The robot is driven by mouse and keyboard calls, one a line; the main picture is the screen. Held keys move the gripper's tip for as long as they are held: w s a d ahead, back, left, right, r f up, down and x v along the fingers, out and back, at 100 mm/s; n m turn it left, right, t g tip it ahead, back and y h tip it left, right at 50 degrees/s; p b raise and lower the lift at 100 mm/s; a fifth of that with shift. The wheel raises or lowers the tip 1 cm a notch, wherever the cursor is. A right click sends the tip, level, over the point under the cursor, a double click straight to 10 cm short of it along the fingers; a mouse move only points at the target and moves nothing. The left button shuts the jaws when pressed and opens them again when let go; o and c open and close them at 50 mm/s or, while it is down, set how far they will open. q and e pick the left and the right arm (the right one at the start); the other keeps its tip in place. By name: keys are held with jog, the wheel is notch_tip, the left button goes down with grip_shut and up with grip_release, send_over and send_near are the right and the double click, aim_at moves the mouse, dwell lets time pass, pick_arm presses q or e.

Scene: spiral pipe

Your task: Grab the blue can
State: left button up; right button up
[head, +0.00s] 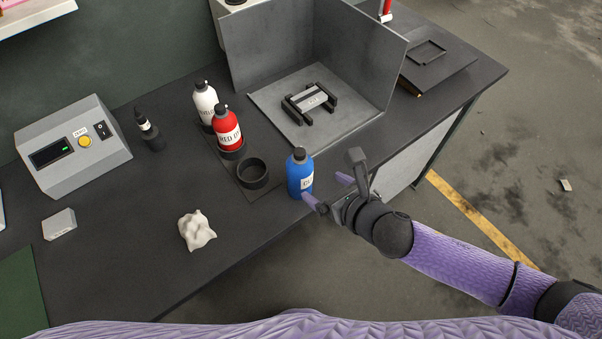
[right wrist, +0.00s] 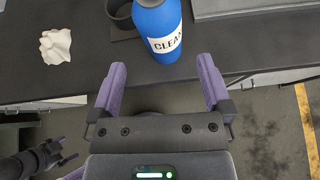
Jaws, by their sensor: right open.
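The blue can (head: 300,174) stands upright near the front edge of the dark workbench, with a dark cap and a white label. It also shows in the right wrist view (right wrist: 158,24), where its label reads "CLEAN" and its top is cut off. My right gripper (head: 326,189) is open and empty, just right of the can in the head view. In the right wrist view the can lies ahead of the two purple fingers, and I see no contact. My left gripper (right wrist: 62,152) shows small at the lower left of that view; its jaw state is unclear.
A red bottle (head: 228,130) and a white bottle (head: 205,103) stand in a dark holder with an empty ring (head: 253,173) beside the can. A crumpled white cloth (head: 197,230) lies at left. A grey panelled enclosure (head: 350,50) stands behind. The floor is open at right.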

aim_at(300, 169)
jog(key=shift+n, duration=0.3)
jog(key=b+x, duration=0.2)
jog(key=x, duration=0.2)
jog(key=b+x, duration=0.1)
jog(key=x, duration=0.4)
jog(key=shift+w+a+r+b, duration=0.1)
jog(key=shift+w+a+b, duration=0.2)
jog(key=shift+b, duration=0.05)
jog(key=shift+r, duration=0.1)
jog(key=shift+c, duration=0.4)
jog(key=c, duration=1.2)
jog(key=shift+c, duration=0.3)
